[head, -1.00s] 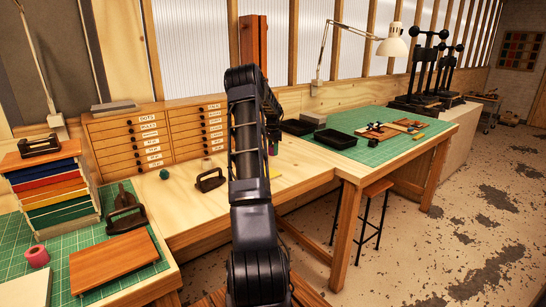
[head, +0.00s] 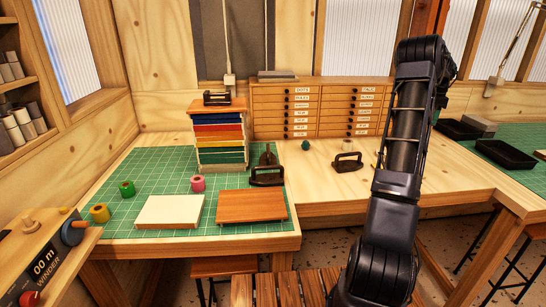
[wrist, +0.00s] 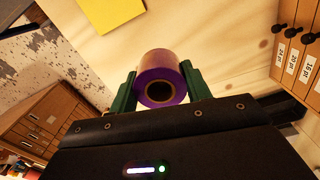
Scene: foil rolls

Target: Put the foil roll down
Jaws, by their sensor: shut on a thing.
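My gripper (wrist: 160,92) shows in the wrist view, its two green fingers shut on a purple foil roll (wrist: 161,80). The roll's round end with its dark core hole faces the camera. In the head view my arm rises on the right and hides the gripper and the held roll. Other foil rolls stand on the green cutting mat (head: 157,177): a pink one (head: 198,184), a green one (head: 127,188) and a yellow one (head: 99,213).
A pale block (head: 169,211) and a brown wooden board (head: 251,206) lie at the mat's front. A stack of coloured trays (head: 219,140) stands behind. The drawer cabinet (head: 318,108) is at the back.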

